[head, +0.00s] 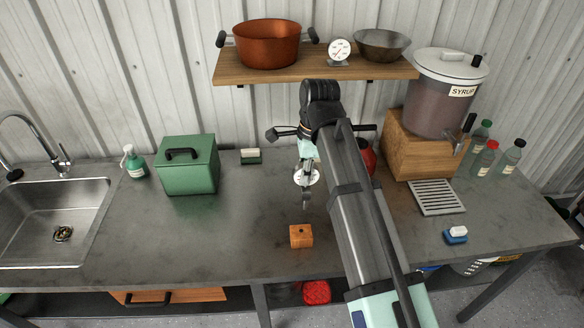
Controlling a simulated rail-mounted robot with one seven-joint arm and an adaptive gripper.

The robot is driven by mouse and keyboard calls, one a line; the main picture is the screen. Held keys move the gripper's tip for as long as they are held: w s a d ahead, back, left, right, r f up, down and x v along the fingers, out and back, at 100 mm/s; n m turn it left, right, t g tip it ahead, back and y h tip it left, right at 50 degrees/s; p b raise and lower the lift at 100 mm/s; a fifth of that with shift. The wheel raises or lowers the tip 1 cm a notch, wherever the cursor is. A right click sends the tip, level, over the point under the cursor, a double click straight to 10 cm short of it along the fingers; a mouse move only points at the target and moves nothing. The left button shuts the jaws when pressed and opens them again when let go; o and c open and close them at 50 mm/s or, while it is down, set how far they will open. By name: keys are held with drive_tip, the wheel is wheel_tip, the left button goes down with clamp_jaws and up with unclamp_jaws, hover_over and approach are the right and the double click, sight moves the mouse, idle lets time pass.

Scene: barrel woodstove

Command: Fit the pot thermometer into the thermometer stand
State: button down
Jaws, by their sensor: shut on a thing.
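The pot thermometer (312,180) has a round white dial, partly covered by my gripper, and a stem pointing down. My gripper (306,162) is shut on it and holds it upright over the middle of the counter. The thermometer stand (301,241) is a small orange-brown wooden block with a dark hole in its top. It sits on the counter just below the stem's lower end in the picture. A gap shows between stem and block, so they are apart. The exact height of the stem is hard to tell from this view.
A green box (188,166) stands left, near a sink (50,215). A wooden dispenser base (415,150), drip tray (437,197) and blue-white sponge (456,235) are right. A shelf (350,72) with pots and another dial is behind. A red object is partly hidden behind my arm. Counter around the stand is clear.

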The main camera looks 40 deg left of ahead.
sight(306, 189)
drive_tip(key=shift+s+a+r, duration=0.2)
drive_tip(key=shift+a+r, duration=0.05)
drive_tip(key=shift+a, duration=0.1)
drive_tip(key=shift+f, duration=0.1)
drive_tip(key=shift+f+b, duration=0.85)
drive_tip(key=shift+f, duration=2)
drive_tip(key=shift+p, duration=0.85)
